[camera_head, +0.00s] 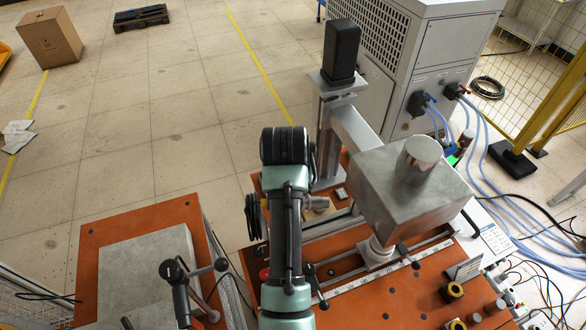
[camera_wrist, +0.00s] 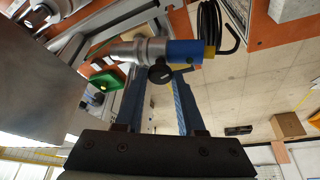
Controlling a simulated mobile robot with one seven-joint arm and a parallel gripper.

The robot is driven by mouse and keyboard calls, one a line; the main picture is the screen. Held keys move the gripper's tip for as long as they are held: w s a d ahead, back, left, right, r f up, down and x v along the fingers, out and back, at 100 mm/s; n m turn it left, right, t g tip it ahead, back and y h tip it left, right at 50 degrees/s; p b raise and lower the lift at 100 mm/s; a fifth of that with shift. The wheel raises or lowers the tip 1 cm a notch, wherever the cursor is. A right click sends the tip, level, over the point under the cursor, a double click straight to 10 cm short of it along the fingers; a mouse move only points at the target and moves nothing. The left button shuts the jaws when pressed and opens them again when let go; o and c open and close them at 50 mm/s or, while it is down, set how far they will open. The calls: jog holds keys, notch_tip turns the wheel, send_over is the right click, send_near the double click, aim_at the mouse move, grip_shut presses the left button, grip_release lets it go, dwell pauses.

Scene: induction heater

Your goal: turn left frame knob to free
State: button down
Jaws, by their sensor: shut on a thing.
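In the wrist view my gripper (camera_wrist: 158,82) reaches up from the bottom edge with two blue fingers. A round black knob (camera_wrist: 159,74) sits between the fingertips, and my gripper is shut on it. The knob is beside a silver and blue cylindrical fitting (camera_wrist: 183,52) with a yellow band. Its pointer or marking cannot be read. In the head view my arm covers the middle of the bench, and both my gripper and this knob are hidden behind it.
A metal box (camera_head: 410,195) with a cylinder on top stands close right of my arm. A post with a black block (camera_head: 341,50) rises behind. A black cable coil (camera_wrist: 208,28) hangs near the fitting. T-handles (camera_head: 175,271) stand at lower left. Open floor lies beyond.

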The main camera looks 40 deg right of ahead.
jog(key=c, duration=0.5)
grip_release()
jog(key=shift+p+v, duration=0.55)
jog(key=shift+v, duration=6)
jog(key=shift+f, duration=0.1)
